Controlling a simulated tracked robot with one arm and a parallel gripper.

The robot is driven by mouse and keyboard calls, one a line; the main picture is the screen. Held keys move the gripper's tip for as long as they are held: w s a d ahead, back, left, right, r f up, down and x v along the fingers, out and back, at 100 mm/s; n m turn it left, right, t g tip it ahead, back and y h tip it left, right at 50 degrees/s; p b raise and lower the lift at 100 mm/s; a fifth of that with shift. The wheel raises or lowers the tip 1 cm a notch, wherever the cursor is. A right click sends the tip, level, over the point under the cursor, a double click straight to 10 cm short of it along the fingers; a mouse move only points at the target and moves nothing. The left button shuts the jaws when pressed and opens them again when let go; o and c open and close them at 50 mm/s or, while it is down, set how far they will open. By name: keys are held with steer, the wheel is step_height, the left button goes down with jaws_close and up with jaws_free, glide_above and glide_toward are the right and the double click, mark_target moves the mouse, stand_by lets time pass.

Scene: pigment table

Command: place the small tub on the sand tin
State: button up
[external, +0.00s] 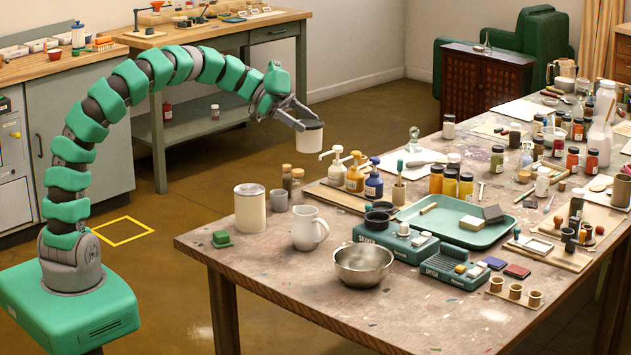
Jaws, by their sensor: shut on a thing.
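My gripper (308,122) is shut on the small tub (309,139), a white, roughly cylindrical tub with a grey rim. It holds the tub upright in the air, near the table's far left edge and well above the tabletop. The sand tin (250,211), a cream cylinder with a flat pale top, stands upright at the table's left edge. In the picture the tub is above and to the right of the tin, apart from it. The tin's top looks bare.
Pump bottles (355,173) and small jars (287,177) stand behind.

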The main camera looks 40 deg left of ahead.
steer(key=shift+s+a+f, duration=0.15)
steer(key=shift+s+a, duration=0.35)
steer(key=shift+s, duration=0.1)
steer(key=s+a+p, duration=0.2)
steer(key=s+a, duration=0.2)
steer(key=s, duration=0.5)
steer(key=s+a+p, duration=0.2)
steer(key=s+a, duration=0.2)
steer(key=s, duration=0.5)
steer(key=s+a+p, duration=0.2)
steer(key=s+a, duration=0.2)
steer(key=s, duration=0.5)
steer(key=shift+m+g, duration=0.3)
steer(key=shift+g, duration=0.1)
steer(key=shift+w+d+f+b, duration=0.75)
steer(key=shift+w+f, duration=0.8)
steer(key=shift+w, duration=1)
steer(key=shift+w+d+f+b, duration=0.7)
steer(key=shift+w+f, duration=0.85)
steer(key=shift+w, duration=1.05)
steer(key=shift+w+d+f+b, duration=0.75)
steer(key=shift+w+f, duration=0.8)
steer(key=shift+w, duration=1)
steer(key=shift+a, duration=0.15)
steer(key=o, duration=1.1)
